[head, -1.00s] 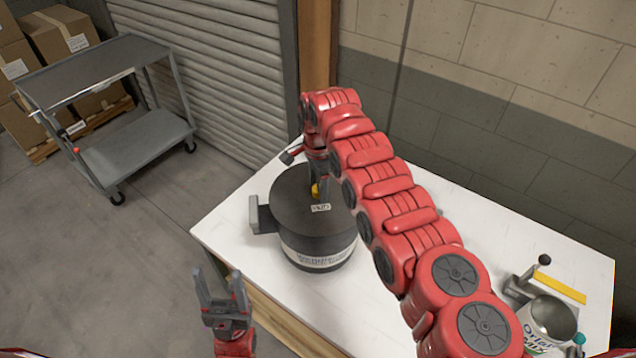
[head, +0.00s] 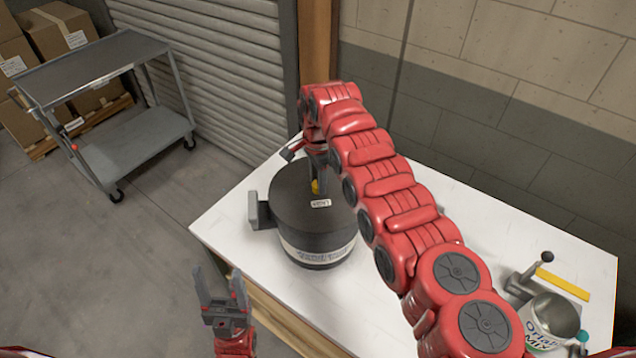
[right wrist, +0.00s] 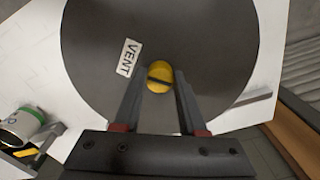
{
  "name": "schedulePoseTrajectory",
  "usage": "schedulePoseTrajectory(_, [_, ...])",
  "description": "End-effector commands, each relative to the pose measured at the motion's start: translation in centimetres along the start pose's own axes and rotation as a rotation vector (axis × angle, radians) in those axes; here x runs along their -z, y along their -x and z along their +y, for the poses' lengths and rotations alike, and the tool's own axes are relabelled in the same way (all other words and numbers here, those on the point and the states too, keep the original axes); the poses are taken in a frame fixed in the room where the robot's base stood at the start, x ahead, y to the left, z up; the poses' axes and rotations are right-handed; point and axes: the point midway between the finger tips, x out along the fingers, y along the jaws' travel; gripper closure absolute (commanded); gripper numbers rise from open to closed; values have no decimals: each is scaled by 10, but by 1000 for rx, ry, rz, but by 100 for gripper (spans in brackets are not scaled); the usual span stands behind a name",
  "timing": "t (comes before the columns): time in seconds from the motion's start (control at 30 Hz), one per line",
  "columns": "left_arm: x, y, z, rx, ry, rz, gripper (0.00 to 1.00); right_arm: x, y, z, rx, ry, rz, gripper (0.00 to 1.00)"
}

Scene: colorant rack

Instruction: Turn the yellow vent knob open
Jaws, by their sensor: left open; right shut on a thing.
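The yellow vent knob (right wrist: 160,77) sits on the dark lid of the round black pot (head: 290,205), beside a white label reading VENT (right wrist: 128,58). In the head view only a small part of the knob (head: 315,186) shows. A dark slot line crosses the knob in the right wrist view. My right gripper (right wrist: 160,80) is shut on the knob, one finger on each side. My left gripper (head: 222,283) is open and empty, in front of the table's left edge, apart from the pot.
The pot stands on a white table (head: 420,300). A can (head: 550,318) and a yellow strip (head: 563,284) are at the table's right end. A grey cart (head: 105,70) stands on the floor at left. My right arm spans above the table.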

Motion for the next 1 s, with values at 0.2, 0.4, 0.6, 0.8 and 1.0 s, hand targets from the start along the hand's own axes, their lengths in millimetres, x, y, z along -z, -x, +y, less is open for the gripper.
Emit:
schedulePoseTrajectory(0.2, [-6, 33, 2, 0, 0, 0, 38, 0, -5, -2, 7, 147, 3, 100])
schedulePoseTrajectory(0.4, [-10, 61, 3, 0, 0, 0, 38, 0, -6, 0, 3, 332, 2, 100])
schedulePoseTrajectory(0.6, [-14, 81, 4, 0, 0, 0, 38, 1, -2, 0, 4, 522, 3, 100])
schedulePoseTrajectory(0.8, [-15, 91, 4, 0, 0, 0, 38, 0, -1, 1, 1, 713, 1, 100])
schedulePoseTrajectory(1.0, [-16, 95, 5, 0, 0, 0, 38, 0, 2, 0, 3, 902, 3, 100])
